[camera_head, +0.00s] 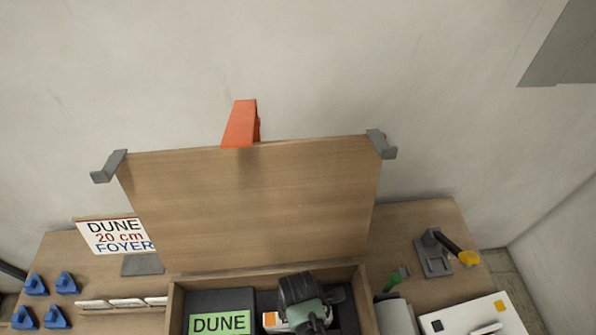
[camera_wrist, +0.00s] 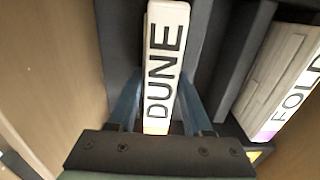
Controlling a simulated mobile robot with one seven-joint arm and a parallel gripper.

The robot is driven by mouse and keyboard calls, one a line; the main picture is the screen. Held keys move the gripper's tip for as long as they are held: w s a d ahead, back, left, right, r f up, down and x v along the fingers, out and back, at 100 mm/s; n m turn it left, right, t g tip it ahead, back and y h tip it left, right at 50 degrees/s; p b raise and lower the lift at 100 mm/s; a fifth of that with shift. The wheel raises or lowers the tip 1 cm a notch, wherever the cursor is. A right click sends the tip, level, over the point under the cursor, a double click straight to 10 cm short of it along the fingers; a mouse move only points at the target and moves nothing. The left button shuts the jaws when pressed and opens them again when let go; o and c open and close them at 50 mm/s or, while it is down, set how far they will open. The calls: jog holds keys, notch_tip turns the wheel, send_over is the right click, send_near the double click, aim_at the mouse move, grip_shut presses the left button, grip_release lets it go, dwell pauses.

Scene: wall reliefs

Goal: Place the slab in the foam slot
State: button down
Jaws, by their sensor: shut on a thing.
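The slab (camera_wrist: 164,60) is a pale block lettered DUNE with an orange mark at its near end. In the wrist view the two blue fingers of my gripper (camera_wrist: 161,85) are shut on its sides. Dark foam (camera_wrist: 215,50) surrounds it; I cannot tell whether it is seated or how deep it sits. In the head view my gripper (camera_head: 305,318) is over the open wooden crate (camera_head: 174,310), and the slab's orange-marked end (camera_head: 270,319) shows beside it. A green DUNE label (camera_head: 220,323) lies on the dark foam (camera_head: 218,298) to the left.
A second slab lettered FOLD (camera_wrist: 285,75) lies to the right in the wrist view. The crate's raised lid (camera_head: 250,205) stands behind, with an orange wedge (camera_head: 240,125) at its top. Blue pieces (camera_head: 50,300) and a DUNE sign (camera_head: 115,236) are left; a grey holder (camera_head: 432,255) is right.

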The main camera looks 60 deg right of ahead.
jog(key=shift+f, duration=0.1)
jog(key=shift+c, duration=1.6)
grip_release()
notch_tip(320, 180, up, 12)
